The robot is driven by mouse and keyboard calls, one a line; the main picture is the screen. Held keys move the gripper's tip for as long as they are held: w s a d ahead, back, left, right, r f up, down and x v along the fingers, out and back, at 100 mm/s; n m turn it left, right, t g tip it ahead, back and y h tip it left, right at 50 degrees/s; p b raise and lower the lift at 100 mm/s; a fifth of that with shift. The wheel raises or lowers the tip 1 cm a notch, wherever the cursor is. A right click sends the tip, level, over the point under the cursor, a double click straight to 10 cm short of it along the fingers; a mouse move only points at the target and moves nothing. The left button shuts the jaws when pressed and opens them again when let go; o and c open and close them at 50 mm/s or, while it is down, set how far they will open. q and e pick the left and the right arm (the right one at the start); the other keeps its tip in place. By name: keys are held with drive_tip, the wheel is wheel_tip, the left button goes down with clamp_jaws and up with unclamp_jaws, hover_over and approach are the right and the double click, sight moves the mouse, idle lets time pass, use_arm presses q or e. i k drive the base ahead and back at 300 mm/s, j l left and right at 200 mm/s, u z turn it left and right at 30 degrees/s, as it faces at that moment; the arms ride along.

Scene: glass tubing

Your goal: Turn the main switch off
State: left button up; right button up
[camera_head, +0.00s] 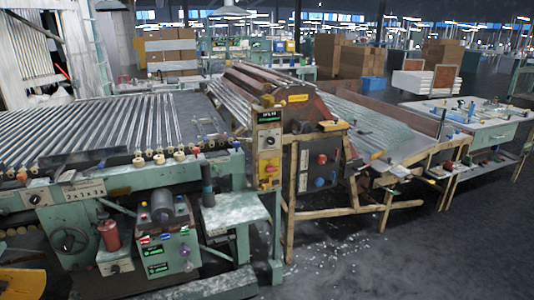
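A narrow upright control panel (268,145) stands on a post near the middle of the head view, with a dark label at its top. Low on it is a yellow plate with a red rotary switch (270,169), which looks like the main switch; its position is too small to read. A grey-green control box (168,245) with several small buttons and green labels sits at lower left of the panel. Neither of my grippers is in view.
A conveyor of long glass tubes (95,130) fills the left. A machine with a dark box (321,165) stands right of the panel. A small green table (234,212) is before the panel. The dark floor at lower right is open, with scattered shards.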

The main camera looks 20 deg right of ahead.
sight(269, 168)
drive_tip(key=i+j+z, duration=0.15)
drive_tip(key=i, duration=0.4)
drive_tip(key=i+j+z, duration=0.15)
drive_tip(key=i, duration=0.35)
